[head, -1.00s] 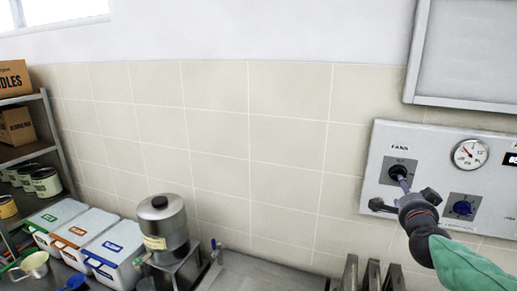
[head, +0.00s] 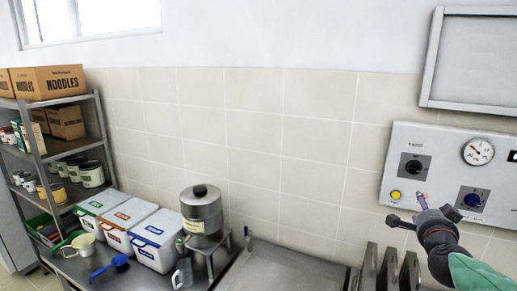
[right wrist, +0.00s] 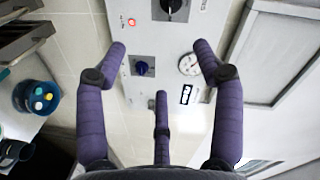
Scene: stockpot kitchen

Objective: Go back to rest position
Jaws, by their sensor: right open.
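My right gripper (head: 424,203) is in front of the lower part of the grey control panel (head: 440,143), below the black fan knob (head: 413,167) and left of the blue knob (head: 472,201). In the right wrist view its purple fingers (right wrist: 160,62) are spread open with nothing between them. That view also shows the black knob (right wrist: 172,8), the blue knob (right wrist: 142,67) and the round gauge (right wrist: 189,64) beyond the fingers. The fingertips look apart from the fan knob. My left gripper is in neither view.
A steel urn (head: 202,214) and lidded white bins (head: 155,240) stand on the counter at left. A shelf (head: 40,104) holds noodle boxes and cans. A yellow button (head: 395,195) sits on the panel close to my right gripper. The tiled wall in the middle is bare.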

